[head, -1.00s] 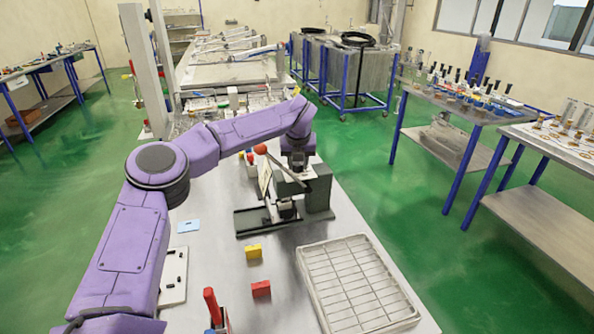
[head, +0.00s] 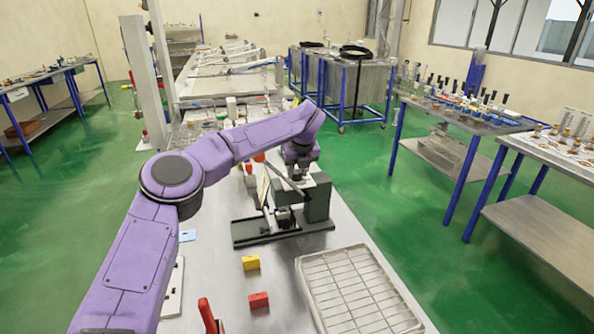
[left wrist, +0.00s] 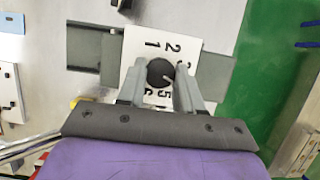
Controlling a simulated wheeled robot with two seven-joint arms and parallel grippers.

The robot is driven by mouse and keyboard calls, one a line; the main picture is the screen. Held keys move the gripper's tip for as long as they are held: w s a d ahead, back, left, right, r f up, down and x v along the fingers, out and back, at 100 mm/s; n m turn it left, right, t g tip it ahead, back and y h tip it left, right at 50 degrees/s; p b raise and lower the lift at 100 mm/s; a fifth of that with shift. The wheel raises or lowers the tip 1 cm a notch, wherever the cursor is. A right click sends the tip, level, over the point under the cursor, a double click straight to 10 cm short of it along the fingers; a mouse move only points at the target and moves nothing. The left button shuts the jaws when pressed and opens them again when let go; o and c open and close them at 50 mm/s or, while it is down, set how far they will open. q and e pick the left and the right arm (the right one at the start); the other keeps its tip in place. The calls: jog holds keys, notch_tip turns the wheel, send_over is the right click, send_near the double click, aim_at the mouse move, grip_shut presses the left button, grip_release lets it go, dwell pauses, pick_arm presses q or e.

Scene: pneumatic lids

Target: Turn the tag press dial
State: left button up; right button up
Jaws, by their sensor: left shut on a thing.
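The tag press (head: 318,198) is a dark grey-green machine standing on the steel bench, with a flat base and a lever. Its black round dial (left wrist: 160,73) sits on a white numbered plate (left wrist: 140,42) in the left wrist view. The digits 1 and 2 are plain; others are partly covered by my fingers. My left gripper (left wrist: 161,80) is over the plate, its two fingers shut on the dial from either side. In the head view my left gripper (head: 298,172) is at the top of the press, and the dial is hidden there. My right gripper is out of view.
A grey wire-grid tray (head: 355,288) lies at the front right of the bench (head: 215,262). A yellow block (head: 251,263) and a red block (head: 259,300) lie in front of the press. A red-handled tool (head: 207,316) is at the front edge.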

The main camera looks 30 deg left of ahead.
pick_arm(q)
jog(key=o, duration=0.8)
jog(key=shift+w+a+r, duration=0.1)
jog(key=shift+r, duration=0.15)
jog(key=shift+o, duration=1.2)
jog(key=shift+f, duration=0.15)
jog(key=shift+r, duration=0.3)
jog(key=b+v, duration=0.2)
jog(key=v, duration=0.8)
jog(key=shift+s+f, duration=0.1)
jog(key=shift+s, duration=0.1)
